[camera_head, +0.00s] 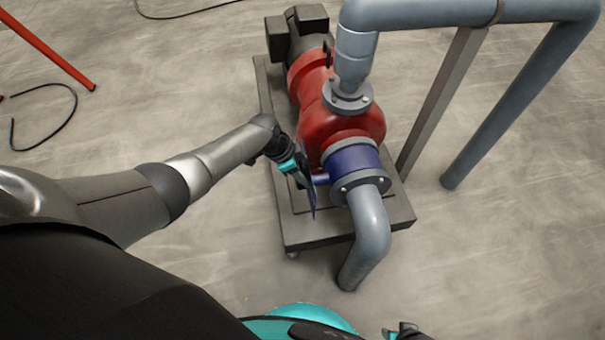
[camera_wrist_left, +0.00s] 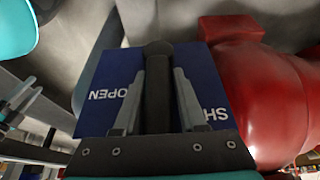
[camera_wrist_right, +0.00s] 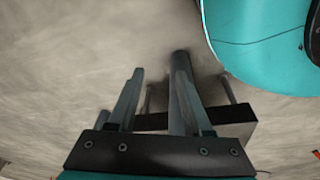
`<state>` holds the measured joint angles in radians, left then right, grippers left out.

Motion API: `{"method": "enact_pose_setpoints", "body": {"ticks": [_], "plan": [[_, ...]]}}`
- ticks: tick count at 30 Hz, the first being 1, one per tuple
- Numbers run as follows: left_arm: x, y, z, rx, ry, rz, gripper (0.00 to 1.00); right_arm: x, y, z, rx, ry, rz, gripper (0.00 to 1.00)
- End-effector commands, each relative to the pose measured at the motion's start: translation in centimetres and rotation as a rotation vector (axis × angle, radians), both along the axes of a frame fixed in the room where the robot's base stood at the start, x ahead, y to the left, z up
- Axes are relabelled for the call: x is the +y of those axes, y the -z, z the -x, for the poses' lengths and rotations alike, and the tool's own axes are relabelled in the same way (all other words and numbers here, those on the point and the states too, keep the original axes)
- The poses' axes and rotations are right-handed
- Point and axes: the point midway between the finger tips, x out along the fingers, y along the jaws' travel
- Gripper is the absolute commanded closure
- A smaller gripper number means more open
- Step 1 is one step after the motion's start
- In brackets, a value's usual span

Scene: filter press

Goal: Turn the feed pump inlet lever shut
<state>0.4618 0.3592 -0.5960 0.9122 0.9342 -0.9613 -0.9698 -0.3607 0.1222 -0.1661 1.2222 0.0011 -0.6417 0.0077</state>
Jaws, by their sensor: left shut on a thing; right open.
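The feed pump (camera_head: 338,115) is red, with a blue inlet valve (camera_head: 353,160) at its near end. A blue plate (camera_wrist_left: 190,60) at the valve carries the words OPEN and SH, the second partly hidden by a finger. The dark lever (camera_wrist_left: 157,95) stands between the two words in the left wrist view. My left gripper (camera_head: 305,180) is at the left side of the valve, its fingers shut on the lever, one on each side. In the head view the lever is hard to make out. My right gripper (camera_wrist_right: 158,85) is open and empty, away from the pump.
Grey pipes (camera_head: 430,12) rise over the pump and come down at the right. A grey inlet pipe (camera_head: 368,235) bends down in front of the valve. The pump stands on a dark base plate (camera_head: 310,230).

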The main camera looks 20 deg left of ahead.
Motion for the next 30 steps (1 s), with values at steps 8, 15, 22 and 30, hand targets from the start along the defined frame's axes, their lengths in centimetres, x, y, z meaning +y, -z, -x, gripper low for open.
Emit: {"method": "enact_pose_setpoints", "body": {"ticks": [8, 15, 22, 30], "plan": [[0.0, 0.2, 0.1, -0.001, 0.001, -0.002, 1.0, 0.0, 0.0, 0.0, 0.0, 0.0, 0.0, 0.5], [0.0, 0.2, 0.1, 0.0, 0.001, -0.001, 0.38, 0.0, 0.0, 0.0, 0.001, 0.0, 0.0, 0.5], [0.0, 0.1, 0.1, 0.0, 0.001, 0.0, 0.38, 0.0, 0.0, 0.0, 0.0, 0.0, 0.0, 0.5], [0.3, -0.9, 0.2, 0.0, 0.001, 0.0, 0.38, -0.5, 0.6, 0.7, 0.001, -0.001, 0.005, 0.5]]}}
